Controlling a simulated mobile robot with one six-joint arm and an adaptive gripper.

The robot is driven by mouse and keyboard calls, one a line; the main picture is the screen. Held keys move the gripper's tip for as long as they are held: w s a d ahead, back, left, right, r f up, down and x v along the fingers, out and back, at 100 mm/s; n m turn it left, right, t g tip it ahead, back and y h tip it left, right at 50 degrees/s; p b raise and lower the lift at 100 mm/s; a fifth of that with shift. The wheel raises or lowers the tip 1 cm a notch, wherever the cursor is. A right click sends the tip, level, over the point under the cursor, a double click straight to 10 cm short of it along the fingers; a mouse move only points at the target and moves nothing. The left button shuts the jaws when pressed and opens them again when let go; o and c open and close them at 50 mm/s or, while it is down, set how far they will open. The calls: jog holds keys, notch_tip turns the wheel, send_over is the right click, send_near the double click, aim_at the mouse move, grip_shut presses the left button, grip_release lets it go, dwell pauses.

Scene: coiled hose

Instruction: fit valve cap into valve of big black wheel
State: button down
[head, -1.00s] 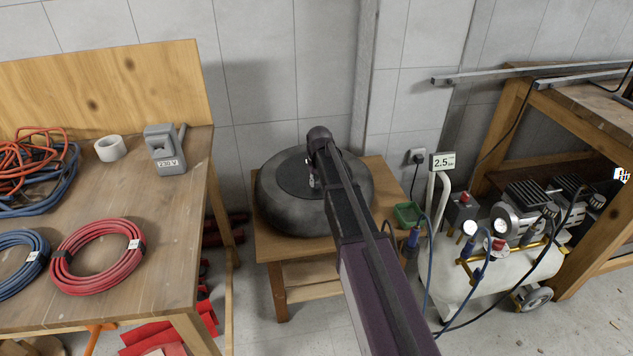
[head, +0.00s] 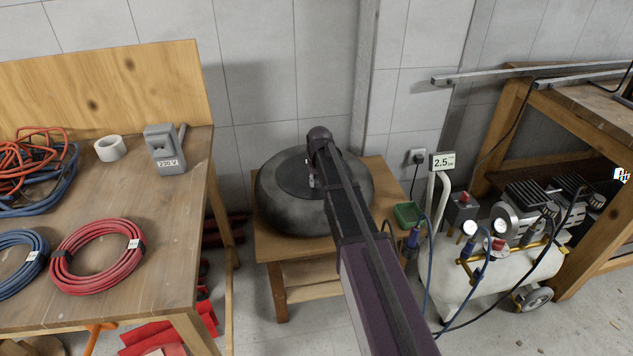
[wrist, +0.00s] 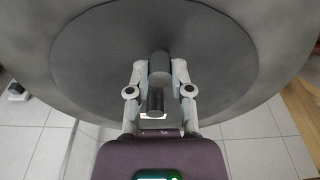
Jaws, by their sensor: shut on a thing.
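The big black wheel (head: 290,215) lies flat on a small wooden table, and its grey hub disc (wrist: 95,50) fills the upper part of the wrist view. My gripper (wrist: 159,68) is over the hub, shut on a small dark cylindrical piece (wrist: 159,66), which I take for the valve cap. Another short dark cylinder (wrist: 155,101) shows between the fingers, nearer the palm. I cannot tell where the valve ends and the cap begins, or whether they touch. In the head view my arm covers much of the wheel's right side and the fingertips are tiny.
A green tray (head: 408,214) sits at the small table's right corner. A white compressor (head: 475,290) with gauges and hoses stands to the right. The left workbench (head: 150,275) holds coiled hoses, a tape roll (head: 110,148) and a grey device (head: 165,150). A wall is close behind.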

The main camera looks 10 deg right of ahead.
jog(key=shift+s+f, duration=0.1)
jog(key=shift+c, duration=2.2)
grip_release()
notch_tip(320, 180, up, 9)
jog(key=p, duration=0.8)
jog(key=shift+f+p, duration=0.15)
jog(key=shift+p, duration=0.2)
jog(key=shift+r+p, duration=0.4)
jog(key=shift+f+n+b, duration=0.3)
jog(key=shift+n, duration=0.1)
jog(key=shift+r+p, duration=0.3)
notch_tip(320, 180, up, 21)
jog(key=m+p, duration=0.1)
jog(key=p, duration=2)
send_over(317, 182)
jog(key=shift+w+d+r, duration=0.1)
jog(key=shift+w+r, duration=0.1)
jog(key=shift+w, duration=0.05)
